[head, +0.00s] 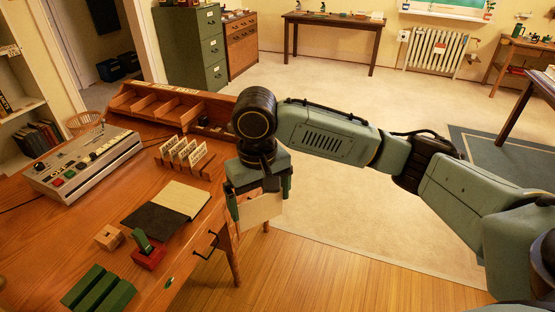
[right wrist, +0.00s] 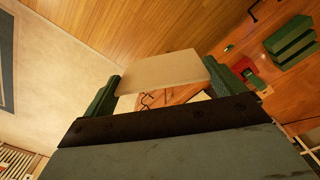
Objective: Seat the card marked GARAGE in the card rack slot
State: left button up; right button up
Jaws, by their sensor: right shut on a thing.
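My right gripper (head: 259,198) is shut on a plain tan card (head: 262,213), which hangs below it just past the desk's right edge, above the floor. In the right wrist view the card (right wrist: 165,71) spans between the two green fingers. No lettering shows on the side I see, so I cannot read whether it says GARAGE. The wooden card rack (head: 205,172) stands on the desk left of the gripper, apart from the card. Several white cards (head: 181,152) with small dark lettering stand in it. My left gripper is out of view.
The desk (head: 60,225) also holds a grey control console (head: 83,162), an open notebook (head: 186,199), a red-based stamp (head: 147,257), green blocks (head: 98,290) and a wooden pigeonhole tray (head: 175,108) behind the rack. Open floor lies right of the desk.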

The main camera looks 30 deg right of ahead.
aim_at(207, 169)
jog(key=z, duration=1.2)
jog(key=i, duration=1.55)
jog(key=u, duration=1.75)
jog(key=i, duration=0.5)
